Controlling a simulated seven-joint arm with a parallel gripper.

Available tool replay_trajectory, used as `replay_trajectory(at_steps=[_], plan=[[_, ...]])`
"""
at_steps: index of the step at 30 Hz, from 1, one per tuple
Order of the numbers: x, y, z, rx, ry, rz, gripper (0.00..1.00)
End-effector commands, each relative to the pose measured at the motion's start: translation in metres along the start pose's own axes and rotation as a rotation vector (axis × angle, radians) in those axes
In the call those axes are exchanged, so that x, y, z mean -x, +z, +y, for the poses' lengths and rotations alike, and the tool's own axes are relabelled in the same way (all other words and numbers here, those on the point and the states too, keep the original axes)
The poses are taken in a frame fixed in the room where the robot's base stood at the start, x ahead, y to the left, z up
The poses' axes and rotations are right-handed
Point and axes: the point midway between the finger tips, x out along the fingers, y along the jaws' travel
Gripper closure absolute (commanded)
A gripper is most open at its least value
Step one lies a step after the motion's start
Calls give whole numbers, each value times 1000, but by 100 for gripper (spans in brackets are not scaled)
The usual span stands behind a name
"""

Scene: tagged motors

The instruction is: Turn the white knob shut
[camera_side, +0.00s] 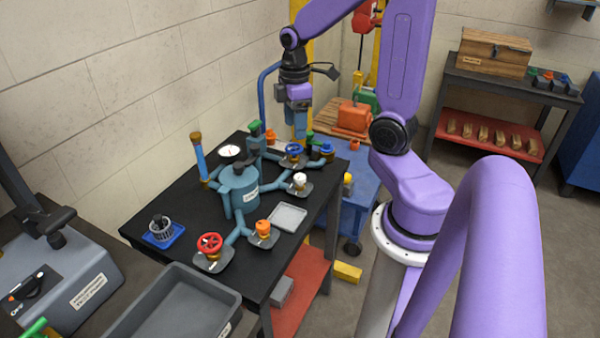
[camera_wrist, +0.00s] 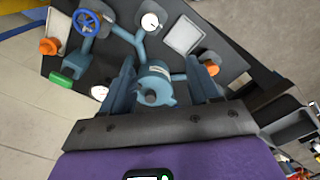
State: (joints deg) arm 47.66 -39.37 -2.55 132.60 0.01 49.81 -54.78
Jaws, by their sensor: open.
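The white knob (camera_side: 299,179) sits on a short valve on a grey plate at the right side of the black table, joined by a pipe to the blue-grey vessel (camera_side: 240,187). In the wrist view the white knob (camera_wrist: 150,21) is at the top middle, beyond the fingertips. My gripper (camera_side: 300,133) is above the back part of the table, up and behind the white knob, touching nothing that I can see. In the wrist view my gripper (camera_wrist: 160,62) is open and empty, its fingers apart on either side of the vessel's image.
A blue handwheel (camera_side: 292,150), red handwheel (camera_side: 210,243) and orange knob (camera_side: 263,228) stand on other branches. A tall pipe with a brown top (camera_side: 196,138) rises at the left. A flat grey tray (camera_side: 288,217) lies near the white knob. A gauge (camera_side: 229,151) stands behind the vessel.

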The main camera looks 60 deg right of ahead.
Motion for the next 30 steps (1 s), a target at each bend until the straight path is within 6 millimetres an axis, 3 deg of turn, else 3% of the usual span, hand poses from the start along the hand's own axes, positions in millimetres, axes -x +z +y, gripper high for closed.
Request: replay_trajectory(at_steps=[4,11,30], plan=[[-1,15,15,-23,-2,-1,39],[-11,20,19,-25,-5,-3,39],[-105,20,18,-26,-5,-5,39]])
